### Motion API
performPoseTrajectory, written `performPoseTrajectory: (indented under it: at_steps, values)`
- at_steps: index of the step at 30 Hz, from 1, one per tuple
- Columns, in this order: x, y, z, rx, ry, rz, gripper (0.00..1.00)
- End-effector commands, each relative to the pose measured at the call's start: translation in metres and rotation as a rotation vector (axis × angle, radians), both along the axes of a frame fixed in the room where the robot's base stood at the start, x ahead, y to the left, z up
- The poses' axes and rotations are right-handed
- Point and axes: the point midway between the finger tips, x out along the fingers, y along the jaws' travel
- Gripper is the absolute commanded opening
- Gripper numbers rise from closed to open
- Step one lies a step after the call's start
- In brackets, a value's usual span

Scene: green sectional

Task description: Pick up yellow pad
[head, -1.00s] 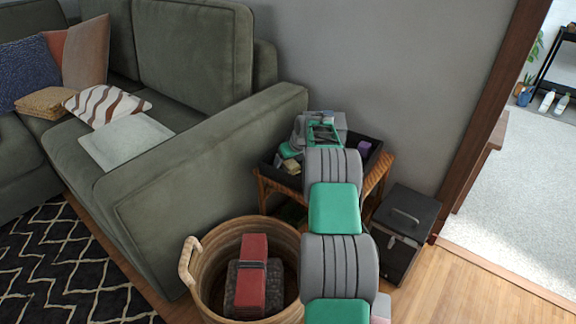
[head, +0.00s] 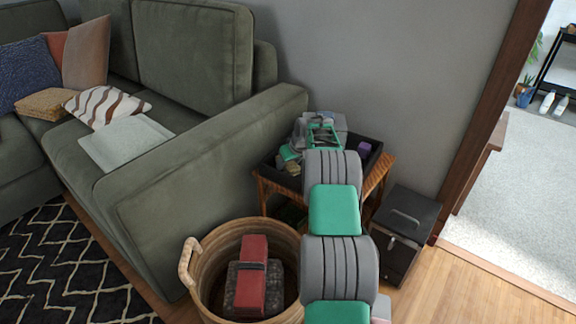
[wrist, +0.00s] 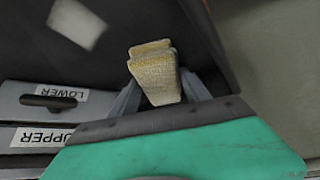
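The yellow pad (wrist: 153,75) is a pale yellow, rough-textured block. In the wrist view it sits between the two fingers of my gripper (wrist: 158,88), which press against its sides. My gripper is shut on it. The dark tray (wrist: 100,55) lies behind the pad. In the head view my gripper (head: 318,138) is over the black tray (head: 375,160) on the wicker side table, and my arm hides part of the tray. A small yellowish piece (head: 292,168) shows near the tray's left side.
A grey item with LOWER and UPPER labels (wrist: 45,105) is at left in the wrist view. A purple block (head: 365,148) is in the tray. The green sofa (head: 200,185) borders the table at left. A wicker basket (head: 205,275) and dark box (head: 405,235) stand on the floor.

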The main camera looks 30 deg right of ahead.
Motion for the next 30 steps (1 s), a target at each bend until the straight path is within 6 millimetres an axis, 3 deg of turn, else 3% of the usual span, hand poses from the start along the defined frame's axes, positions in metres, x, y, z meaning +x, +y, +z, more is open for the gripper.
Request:
performPoseTrajectory:
  at_steps: [16,23,30]
  values:
    - [0.0,0.0,0.0,0.0,0.0,0.0,0.09]
    - [0.0,0.0,0.004,-0.001,-0.001,0.0,0.09]
    - [-0.003,-0.002,0.04,-0.002,-0.003,0.001,0.09]
